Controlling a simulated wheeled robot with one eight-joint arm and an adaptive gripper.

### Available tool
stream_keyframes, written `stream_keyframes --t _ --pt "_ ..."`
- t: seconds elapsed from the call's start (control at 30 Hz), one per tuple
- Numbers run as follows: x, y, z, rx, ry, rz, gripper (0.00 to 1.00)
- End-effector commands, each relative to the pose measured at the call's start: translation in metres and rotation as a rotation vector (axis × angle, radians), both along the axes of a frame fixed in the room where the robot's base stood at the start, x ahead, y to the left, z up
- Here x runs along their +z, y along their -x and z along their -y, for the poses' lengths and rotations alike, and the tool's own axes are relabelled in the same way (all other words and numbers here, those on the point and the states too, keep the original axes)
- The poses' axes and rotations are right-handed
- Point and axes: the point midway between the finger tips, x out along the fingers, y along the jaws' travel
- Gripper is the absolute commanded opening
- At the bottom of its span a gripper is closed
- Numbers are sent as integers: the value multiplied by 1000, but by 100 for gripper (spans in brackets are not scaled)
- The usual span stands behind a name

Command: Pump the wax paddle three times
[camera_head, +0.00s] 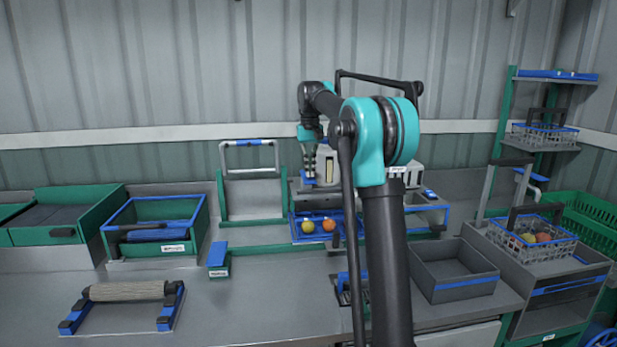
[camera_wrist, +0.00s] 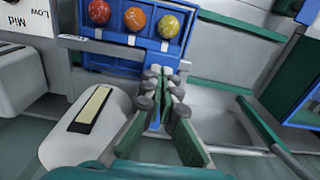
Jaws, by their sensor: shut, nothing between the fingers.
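My gripper (camera_head: 309,174) is shut and empty, pointing down over the back of the bench. In the wrist view, its fingertips (camera_wrist: 163,78) are together. A blue part (camera_head: 308,183) sits right below the gripper, and a blue strip (camera_wrist: 154,122) shows beside the fingers in the wrist view. It may be the wax paddle; contact with the fingers cannot be told. A pale housing (camera_wrist: 88,115) with a cream window stands beside the gripper; part of it shows behind my arm in the head view (camera_head: 325,162). A blue pad on a green block (camera_head: 217,255) stands further left.
A blue rack (camera_wrist: 90,30) holds red, orange and yellow balls in front of the housing. A green frame with a pale bar (camera_head: 249,143) stands left. A green-and-blue bin (camera_head: 190,205), a roller stand (camera_head: 172,300) and a grey tray (camera_head: 470,290) are on the bench.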

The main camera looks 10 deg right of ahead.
Motion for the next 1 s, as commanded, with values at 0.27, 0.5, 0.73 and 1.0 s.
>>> stream_keyframes --t 0.27,0.5,0.73,1.0 --pt "-3 0 0 0 0 0 0" --pt "-14 0 0 0 0 0 0" --pt "-24 0 0 0 0 0 0" --pt "-36 0 0 0 0 1 0"
